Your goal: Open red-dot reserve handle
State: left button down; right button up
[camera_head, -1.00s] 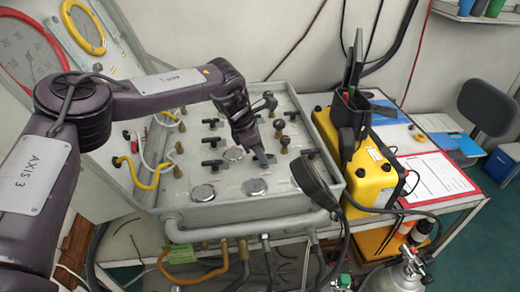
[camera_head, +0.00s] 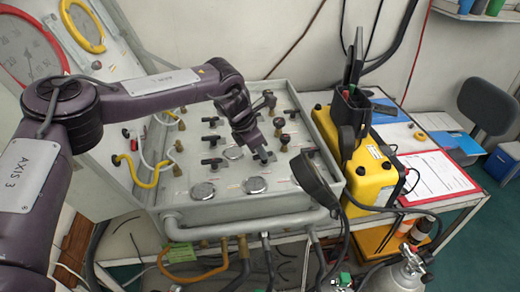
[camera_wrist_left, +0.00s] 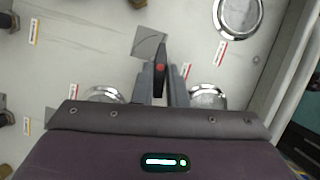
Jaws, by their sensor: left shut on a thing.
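A grey panel box (camera_head: 212,208) carries several black handles, round gauges and brass fittings. My left gripper (camera_head: 264,157) reaches down to the panel's front right part. In the left wrist view, a black handle with a red dot (camera_wrist_left: 160,67) stands between the two fingers of my left gripper (camera_wrist_left: 162,88). The fingers are shut on it, and its far end sticks out past them. In the head view the gripper mostly hides this handle. A grey square plate (camera_wrist_left: 149,43) lies beside the handle's tip. My right gripper is not in view.
A black curved object (camera_head: 318,182) hangs over the panel's right front corner, close to my gripper. Gauges (camera_head: 256,185) and other handles (camera_head: 212,163) lie close by. A yellow case (camera_head: 368,172) stands to the right.

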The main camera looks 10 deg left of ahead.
pick_arm(q)
jog(key=n, duration=0.2)
jog(key=n+t+y, duration=0.1)
jog(key=n, duration=0.1)
jog(key=shift+s+d+n+b, duration=0.2)
jog(key=shift+n+b, duration=0.1)
jog(key=shift+b, duration=0.05)
jog(key=n, duration=0.1)
jog(key=n+y, duration=0.1)
jog(key=n, duration=0.1)
jog(key=shift+d+n+t, duration=0.25)
jog(key=shift+n+t, duration=0.05)
jog(key=shift+t, duration=0.1)
jog(key=n, duration=0.1)
jog(key=n+y, duration=0.2)
jog(key=n, duration=0.1)
jog(key=shift+s+d+r+p, duration=0.1)
jog(key=shift+d+p, duration=0.15)
jog(key=shift+p, duration=0.05)
jog(key=shift+d+n+y, duration=0.1)
jog(key=shift+n+y, duration=0.4)
jog(key=shift+n, duration=0.6)
jog(key=shift+p, duration=0.3)
jog(key=shift+n, duration=0.3)
jog(key=c, duration=1.5)
grip_release()
jog(key=shift+o, duration=0.2)
